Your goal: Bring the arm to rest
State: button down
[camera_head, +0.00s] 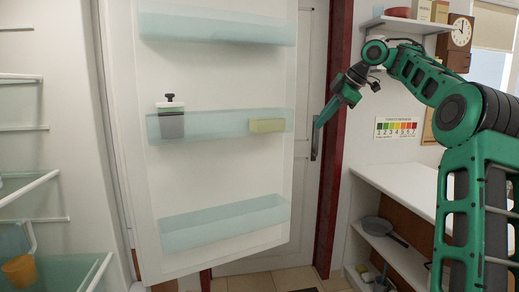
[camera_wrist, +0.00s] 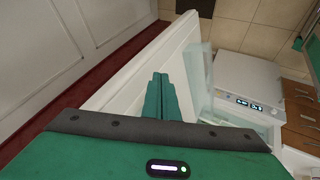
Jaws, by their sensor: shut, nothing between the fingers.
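My gripper (camera_head: 321,120) is shut and empty. In the head view it hangs to the right of an open white fridge door (camera_head: 215,95), its fingers pointing down and left. In the wrist view the two green fingertips (camera_wrist: 160,78) lie side by side, over or just beside the white door edge (camera_wrist: 140,62). I cannot tell whether they touch it. My arm reaches in from the right side of the head view, bent over at the top.
The fridge door carries a grey container (camera_head: 171,124) and a yellowish block (camera_head: 267,126) on its middle shelf. Behind stands a white door with a metal handle (camera_head: 316,138). To the right are a white counter (camera_head: 405,190), a pan (camera_head: 376,226) and a wall shelf (camera_head: 405,26).

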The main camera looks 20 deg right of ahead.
jog(key=s+a+f+m+g+h, duration=0.2)
jog(key=s+a+f+m+g, duration=0.1)
jog(key=s+a+f+m, duration=0.6)
jog(key=s+d+f+m+g, duration=0.1)
jog(key=s+f+m, duration=0.3)
jog(key=s+f, duration=0.3)
jog(key=s+d+f+m+g+h, duration=0.1)
jog(key=s+f+m, duration=0.3)
jog(key=s, duration=1.4)
jog(key=s+d+f+m+g+h, duration=0.1)
jog(key=s+f+m, duration=0.4)
jog(key=s+f, duration=0.7)
jog(key=shift+s+d+f, duration=0.25)
jog(key=shift+s+d, duration=0.1)
jog(key=shift+d, duration=0.5)
